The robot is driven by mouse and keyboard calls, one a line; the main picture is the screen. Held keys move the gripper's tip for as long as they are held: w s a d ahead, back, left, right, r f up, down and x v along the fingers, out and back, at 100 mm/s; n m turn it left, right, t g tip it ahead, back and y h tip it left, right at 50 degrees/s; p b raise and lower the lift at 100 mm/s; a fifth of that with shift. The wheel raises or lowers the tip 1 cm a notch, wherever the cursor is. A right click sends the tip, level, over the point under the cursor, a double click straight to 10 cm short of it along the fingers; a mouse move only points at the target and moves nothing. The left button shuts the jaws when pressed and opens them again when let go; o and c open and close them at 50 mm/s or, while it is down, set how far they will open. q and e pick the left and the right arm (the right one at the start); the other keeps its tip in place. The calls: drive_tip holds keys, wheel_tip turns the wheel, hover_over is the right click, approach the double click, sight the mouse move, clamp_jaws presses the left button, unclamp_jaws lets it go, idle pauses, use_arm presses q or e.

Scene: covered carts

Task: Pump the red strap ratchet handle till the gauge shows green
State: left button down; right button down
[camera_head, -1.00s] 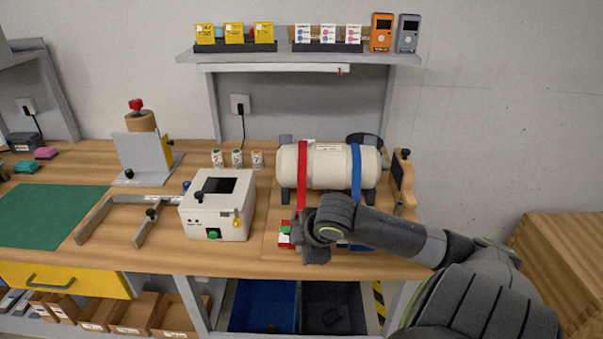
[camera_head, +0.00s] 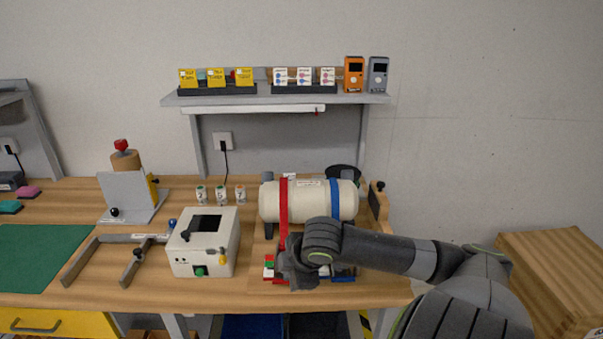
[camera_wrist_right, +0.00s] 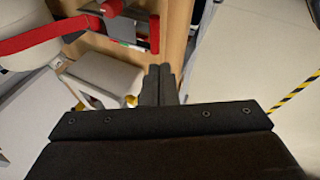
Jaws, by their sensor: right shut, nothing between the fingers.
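The red strap (camera_head: 283,205) runs over a cream tank and down its front to a red ratchet (camera_head: 268,268) on the bench. In the right wrist view the red strap (camera_wrist_right: 45,38) leads to the red ratchet (camera_wrist_right: 152,35), with a small green patch beside it. My right gripper (camera_head: 284,270) is shut and empty, just in front of the ratchet and hiding part of it. In the right wrist view its closed fingertips (camera_wrist_right: 160,70) are apart from the red handle. The gauge reading is too small to tell. My left gripper is out of view.
The cream tank (camera_head: 310,203) also has a blue strap (camera_head: 335,200), its lower end partly behind my right arm. A white box (camera_head: 203,255) with a screen and green button stands left of the ratchet. A grey bracket (camera_head: 85,260) lies further left.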

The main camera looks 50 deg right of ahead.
drive_tip(key=s+a+r+p, duration=0.1)
drive_tip(key=s+a+r, duration=0.1)
drive_tip(key=s+r, duration=0.2)
drive_tip(key=shift+s+r, duration=0.4)
drive_tip(key=shift+s, duration=0.1)
drive_tip(key=s+a+f+m+g, duration=0.1)
drive_tip(key=s+a+f+m, duration=0.45)
drive_tip(key=f, duration=0.25)
drive_tip(key=s+a+f+m+g, duration=0.1)
drive_tip(key=s+a+f+m, duration=0.35)
drive_tip(key=s+f, duration=0.3)
wheel_tip(320, 180, down, 26)
drive_tip(key=d+f+g, duration=0.1)
drive_tip(key=d+g, duration=0.1)
drive_tip(key=s+a+f+b, duration=0.1)
drive_tip(key=s+f, duration=1.3)
drive_tip(key=f, duration=0.1)
drive_tip(key=shift+s+f+m+g, duration=0.15)
drive_tip(key=shift+f+m+g, duration=0.2)
drive_tip(key=shift+m+g, duration=0.05)
